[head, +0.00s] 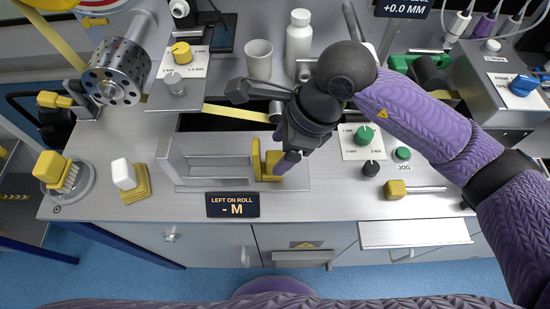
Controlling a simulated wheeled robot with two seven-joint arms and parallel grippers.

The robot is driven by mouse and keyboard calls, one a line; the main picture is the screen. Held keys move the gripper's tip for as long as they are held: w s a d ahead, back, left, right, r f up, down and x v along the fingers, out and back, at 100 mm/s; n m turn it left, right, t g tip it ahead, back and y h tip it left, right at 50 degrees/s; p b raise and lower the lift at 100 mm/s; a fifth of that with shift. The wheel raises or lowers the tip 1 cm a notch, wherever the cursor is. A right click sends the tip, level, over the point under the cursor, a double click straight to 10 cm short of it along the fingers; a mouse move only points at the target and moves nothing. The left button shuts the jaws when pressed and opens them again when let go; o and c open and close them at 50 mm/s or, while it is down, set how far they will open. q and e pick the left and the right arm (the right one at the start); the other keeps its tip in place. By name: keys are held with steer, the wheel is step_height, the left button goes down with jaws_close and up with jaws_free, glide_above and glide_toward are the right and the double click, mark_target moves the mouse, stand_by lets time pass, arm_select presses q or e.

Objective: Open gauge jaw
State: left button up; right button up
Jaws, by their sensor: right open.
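The gauge (210,175) is a low silver metal frame at the front middle of the bench. Its yellow jaw (265,173) stands upright at the frame's right end. My right gripper (264,127) comes in from the right, over the gauge. It is open and holds nothing that I can see. One finger points left above the yellow strip. The other points down beside the yellow jaw; I cannot tell whether it touches. The gripper hides part of the area behind the jaw. My left gripper is not in view.
A display reading "LEFT ON ROLL - M" (232,205) stands in front of the gauge. A yellow strip (235,112) runs behind it. A white bottle (299,37) and cup (258,60) stand behind. Green knob (364,135) and JOG button (402,154) are right; brushes (50,168) left.

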mark_target(276, 156)
steer(key=x, duration=0.3)
steer(key=shift+f+b, duration=0.1)
steer(key=shift+b, duration=0.2)
jaws_close()
stand_by(1.1)
